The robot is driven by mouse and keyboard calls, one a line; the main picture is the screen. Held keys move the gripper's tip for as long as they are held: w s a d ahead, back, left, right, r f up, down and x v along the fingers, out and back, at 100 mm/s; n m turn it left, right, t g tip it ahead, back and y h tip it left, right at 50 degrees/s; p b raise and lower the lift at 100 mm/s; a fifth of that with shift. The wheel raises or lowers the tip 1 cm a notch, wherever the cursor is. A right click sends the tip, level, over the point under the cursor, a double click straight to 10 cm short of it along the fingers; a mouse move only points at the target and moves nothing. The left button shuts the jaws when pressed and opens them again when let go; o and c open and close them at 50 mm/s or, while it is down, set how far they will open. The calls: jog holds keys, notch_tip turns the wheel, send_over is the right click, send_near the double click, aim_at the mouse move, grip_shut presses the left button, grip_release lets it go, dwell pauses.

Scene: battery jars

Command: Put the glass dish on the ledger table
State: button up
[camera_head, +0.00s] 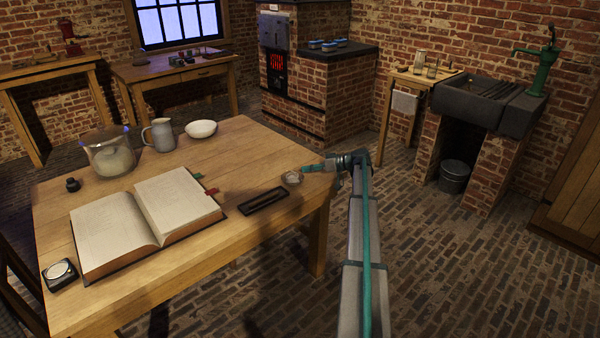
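A small, pale, round dish (292,178), which looks like the glass dish, is at the right edge of the ledger table (235,150). I cannot tell whether it rests on the wood or is held just above it. My gripper (304,169) reaches in from the right, with its tip at the dish's upper right rim. The fingers are too small to show whether they are open or shut on the dish. An open ledger (150,215) lies on the table's front left part.
A dark pen tray (263,201) lies just left of the dish. A glass jar (108,155), a grey jug (160,135) and a white bowl (201,129) stand farther back. Bare wood lies around the table's middle. A stone sink (470,100) stands at right.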

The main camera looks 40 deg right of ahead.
jog(key=v, duration=0.6)
jog(key=shift+s+d+r, duration=0.15)
jog(key=shift+s+d, duration=0.1)
